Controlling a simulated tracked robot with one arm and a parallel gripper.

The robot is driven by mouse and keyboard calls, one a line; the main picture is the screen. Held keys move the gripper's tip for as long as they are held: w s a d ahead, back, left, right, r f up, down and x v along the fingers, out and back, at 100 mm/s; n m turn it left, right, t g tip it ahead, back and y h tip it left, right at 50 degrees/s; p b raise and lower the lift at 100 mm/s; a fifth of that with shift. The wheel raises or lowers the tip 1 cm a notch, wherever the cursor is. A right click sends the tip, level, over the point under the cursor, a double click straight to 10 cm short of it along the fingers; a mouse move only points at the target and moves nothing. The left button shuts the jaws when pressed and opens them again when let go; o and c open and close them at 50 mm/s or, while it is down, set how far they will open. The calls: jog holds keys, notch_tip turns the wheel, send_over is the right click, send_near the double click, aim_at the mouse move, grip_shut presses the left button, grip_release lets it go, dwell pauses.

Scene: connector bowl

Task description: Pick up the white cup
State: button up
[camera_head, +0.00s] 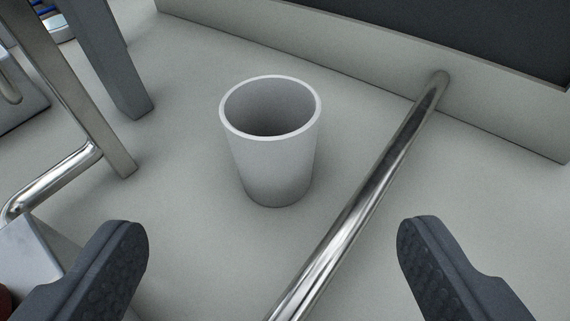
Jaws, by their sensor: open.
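The white cup (275,167) stands upright on a pale grey surface near the middle of the view. Its open rim faces up and its inside looks empty. My gripper (272,245) is open, with one dark finger at the lower left and the other at the lower right. The cup appears between the fingers but farther away, beyond the fingertips. Nothing is held between the fingers.
A shiny metal bar (365,205) runs diagonally just right of the cup, from the bottom up to a grey raised edge (440,100). Grey and metal posts (105,60) stand at the left. The pale surface (185,110) left of the cup is clear.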

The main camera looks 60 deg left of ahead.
aim_at(273, 114)
jog(key=b+x, duration=0.1)
jog(key=x, duration=1.2)
jog(key=shift+s, duration=0.1)
jog(key=c, duration=1.1)
